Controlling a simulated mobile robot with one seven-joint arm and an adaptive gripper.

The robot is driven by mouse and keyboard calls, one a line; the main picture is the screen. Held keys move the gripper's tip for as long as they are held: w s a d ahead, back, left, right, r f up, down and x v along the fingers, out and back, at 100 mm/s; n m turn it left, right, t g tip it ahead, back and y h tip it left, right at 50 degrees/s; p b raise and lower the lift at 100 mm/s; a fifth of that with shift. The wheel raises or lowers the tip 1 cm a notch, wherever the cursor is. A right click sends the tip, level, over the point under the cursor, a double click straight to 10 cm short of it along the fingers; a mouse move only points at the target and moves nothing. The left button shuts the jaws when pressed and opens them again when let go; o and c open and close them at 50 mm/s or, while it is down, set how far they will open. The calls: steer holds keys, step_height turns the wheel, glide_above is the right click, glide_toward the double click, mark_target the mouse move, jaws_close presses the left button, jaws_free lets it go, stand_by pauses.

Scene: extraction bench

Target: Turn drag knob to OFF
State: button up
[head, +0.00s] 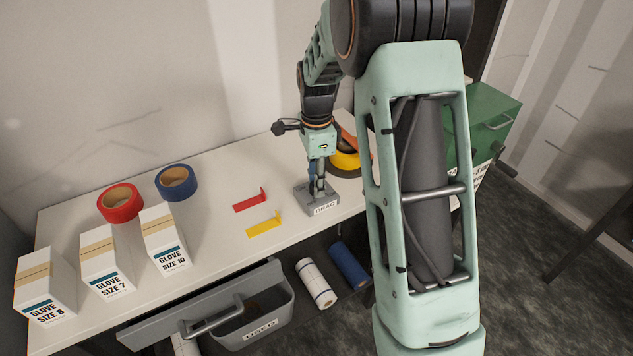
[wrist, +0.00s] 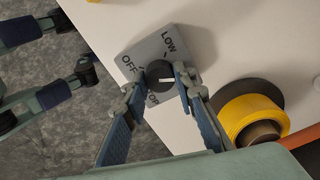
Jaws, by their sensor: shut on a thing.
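The grey drag box (head: 320,206) with a label on its front stands near the table's front edge, right of centre. The wrist view shows its sloped top (wrist: 165,44) with the words OFF at left, LOW at upper right and a partly hidden word ending in "OP" below. The dark round knob (wrist: 157,73) has a white pointer mark toward the right of the picture, away from OFF. My gripper (head: 318,186) is over the box. In the wrist view its fingers (wrist: 157,80) are shut on the knob from both sides. A finger hides the box's right part.
Yellow tape (wrist: 252,118) lies beside the box. Red and yellow brackets (head: 250,200) lie to its left in the head view. Glove boxes (head: 105,262), red tape (head: 119,203) and blue tape (head: 176,182) stand farther left.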

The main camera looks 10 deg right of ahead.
steer(key=n, duration=0.4)
steer(key=shift+n, duration=0.3)
steer(key=n, duration=0.3)
steer(key=shift+w+n+b, duration=0.1)
steer(key=shift+n+b, duration=0.2)
steer(key=shift+b, duration=0.1)
steer(key=n, duration=0.4)
steer(key=shift+n, duration=0.3)
steer(key=n, duration=0.3)
steer(key=shift+n, duration=0.3)
steer(key=n, duration=0.4)
steer(key=shift+n, duration=0.3)
steer(key=n, duration=0.3)
steer(key=shift+n+p, duration=0.3)
steer(key=n+p, duration=0.1)
steer(key=n, duration=0.3)
steer(key=shift+a+r, duration=0.1)
steer(key=shift+n+p, duration=0.3)
steer(key=shift+n, duration=1.3)
